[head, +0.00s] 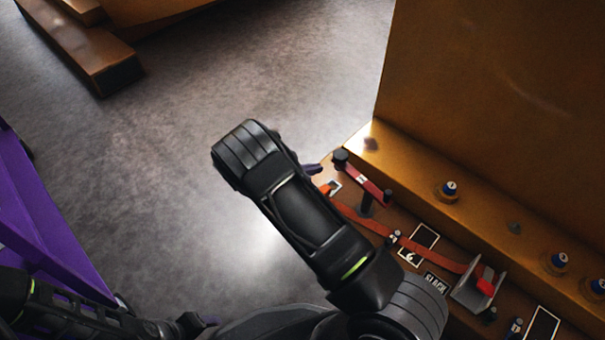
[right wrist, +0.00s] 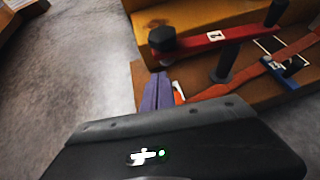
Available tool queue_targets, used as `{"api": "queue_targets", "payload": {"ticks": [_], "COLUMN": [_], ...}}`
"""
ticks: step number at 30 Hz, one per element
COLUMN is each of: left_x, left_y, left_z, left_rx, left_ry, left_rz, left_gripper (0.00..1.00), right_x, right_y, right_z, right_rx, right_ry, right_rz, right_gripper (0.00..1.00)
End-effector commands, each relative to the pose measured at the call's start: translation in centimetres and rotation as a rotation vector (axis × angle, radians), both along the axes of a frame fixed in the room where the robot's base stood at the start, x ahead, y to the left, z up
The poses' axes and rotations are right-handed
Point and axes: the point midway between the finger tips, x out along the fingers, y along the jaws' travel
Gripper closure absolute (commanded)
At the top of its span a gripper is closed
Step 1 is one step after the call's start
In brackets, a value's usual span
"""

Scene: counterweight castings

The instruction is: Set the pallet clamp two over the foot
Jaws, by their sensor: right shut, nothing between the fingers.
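The clamp is a red bar (head: 374,190) with a black round knob (head: 340,157) at its left end. In the right wrist view the red bar (right wrist: 243,33) carries a white tag that seems to read 2. A black post (right wrist: 222,66) stands under or beside the bar; I cannot tell whether they touch. No part is clearly marked as the foot. My left gripper is not in view.
An orange strap (head: 440,254) runs along the brown base to a grey bracket (head: 478,286). Blue-capped studs (head: 449,190) stand on the ledge below a tall brown wall (head: 490,90). A purple frame (head: 40,220) stands at left. The grey floor between is clear.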

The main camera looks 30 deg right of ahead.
Motion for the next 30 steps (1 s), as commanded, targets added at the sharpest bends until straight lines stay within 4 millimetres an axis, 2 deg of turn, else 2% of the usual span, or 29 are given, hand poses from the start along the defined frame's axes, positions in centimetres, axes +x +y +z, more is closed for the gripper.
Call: {"api": "queue_targets", "payload": {"ticks": [1, 6, 10, 22, 30], "left_x": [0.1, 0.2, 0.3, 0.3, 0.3], "left_y": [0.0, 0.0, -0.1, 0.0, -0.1], "left_z": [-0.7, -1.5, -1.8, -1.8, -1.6], "left_rx": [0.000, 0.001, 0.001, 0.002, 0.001], "left_ry": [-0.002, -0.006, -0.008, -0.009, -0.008], "left_rz": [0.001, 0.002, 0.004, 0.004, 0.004], "left_gripper": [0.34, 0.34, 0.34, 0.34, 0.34], "right_x": [0.1, 0.5, 0.7, 0.7, 0.4], "right_y": [-0.9, -3.3, -4.3, -4.5, -3.9], "right_z": [-0.9, -0.5, -0.4, -0.3, -0.3], "right_rx": [0.000, 0.001, 0.000, 0.000, 0.002], "right_ry": [0.000, -0.001, -0.001, 0.000, 0.000], "right_rz": [-0.001, -0.001, 0.000, 0.001, -0.015], "right_gripper": [1.00, 1.00, 1.00, 1.00, 1.00]}}
